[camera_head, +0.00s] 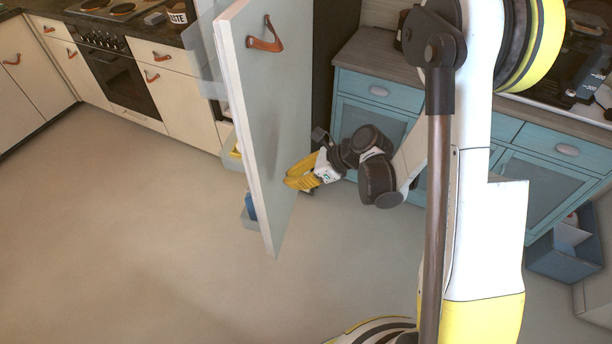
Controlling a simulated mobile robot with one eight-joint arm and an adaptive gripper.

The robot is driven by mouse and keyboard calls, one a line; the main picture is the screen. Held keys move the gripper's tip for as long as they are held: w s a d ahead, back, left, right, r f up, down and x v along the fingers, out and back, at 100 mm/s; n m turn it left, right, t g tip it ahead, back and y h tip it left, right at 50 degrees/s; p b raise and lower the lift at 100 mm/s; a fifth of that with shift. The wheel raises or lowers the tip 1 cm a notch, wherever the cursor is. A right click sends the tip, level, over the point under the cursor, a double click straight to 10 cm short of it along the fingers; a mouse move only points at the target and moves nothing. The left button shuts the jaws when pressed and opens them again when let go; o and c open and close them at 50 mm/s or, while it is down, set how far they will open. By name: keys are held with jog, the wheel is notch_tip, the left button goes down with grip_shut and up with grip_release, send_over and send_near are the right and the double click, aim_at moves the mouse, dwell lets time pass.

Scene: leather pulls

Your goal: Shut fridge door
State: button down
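The fridge door (268,110) stands wide open, with its near edge jutting into the room. Its outer face, with a brown leather pull (266,36), is turned to the right. Door shelves with a yellow item and a blue item (250,206) show on its inner side, at the left. My gripper (297,176) has yellow fingers and is in front of the outer face, well below the pull. It is very close to the door; I cannot tell whether it touches. The finger gap is not clear. The fridge's inside is hidden.
Blue cabinets (378,92) with a wooden counter stand behind my arm. Cream cabinets (180,95) and an oven (122,75) line the back left. A blue-grey bin (565,262) is at the right. The floor (130,230) left of the door is clear.

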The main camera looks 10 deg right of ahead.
aim_at(270, 179)
jog(key=shift+w+a+r, duration=0.1)
jog(key=shift+w+a, duration=0.25)
jog(key=shift+a, duration=0.5)
jog(key=shift+w+a+r, duration=0.1)
jog(key=shift+w+a, duration=0.25)
jog(key=shift+a, duration=0.5)
